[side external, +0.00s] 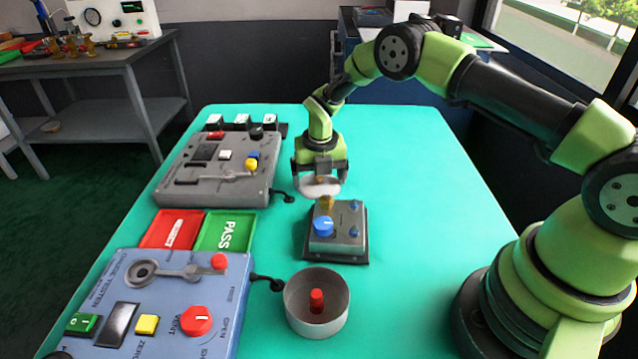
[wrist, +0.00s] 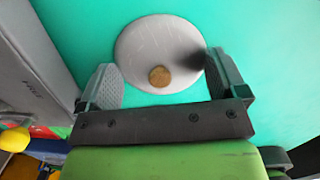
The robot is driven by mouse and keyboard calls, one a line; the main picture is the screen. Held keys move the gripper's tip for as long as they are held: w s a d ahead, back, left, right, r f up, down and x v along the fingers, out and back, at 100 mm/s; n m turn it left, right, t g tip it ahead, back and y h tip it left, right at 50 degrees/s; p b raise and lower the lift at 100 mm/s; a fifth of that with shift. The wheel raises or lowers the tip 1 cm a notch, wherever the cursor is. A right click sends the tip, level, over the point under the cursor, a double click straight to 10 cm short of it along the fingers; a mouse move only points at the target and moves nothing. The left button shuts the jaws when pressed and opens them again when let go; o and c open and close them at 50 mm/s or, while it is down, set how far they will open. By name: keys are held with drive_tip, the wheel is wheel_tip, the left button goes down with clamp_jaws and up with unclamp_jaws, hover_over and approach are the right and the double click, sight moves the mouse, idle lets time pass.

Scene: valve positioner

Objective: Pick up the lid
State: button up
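The lid (wrist: 150,45) is a round, pale grey disc with a small brass knob (wrist: 160,76) near its middle. In the side external view the lid (side external: 318,188) is under my gripper (side external: 319,174), behind the small positioner. My gripper (wrist: 163,68) points down and is open, one finger on each side of the knob. Neither finger touches the knob. The fingers cover parts of the lid's left and right edges in the wrist view, and a dark shadow falls on its right part. I cannot tell the exact height of the fingers above the lid.
A small positioner with a blue knob (side external: 323,226) stands just in front of the lid. A round grey cup (side external: 331,325) holds a red peg. A grey panel (side external: 224,189), red and green trays (side external: 226,232) and another panel (side external: 205,271) line the left.

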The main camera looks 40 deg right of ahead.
drive_tip(key=c, duration=0.7)
drive_tip(key=shift+c, duration=0.4)
drive_tip(key=shift+s+f, duration=0.1)
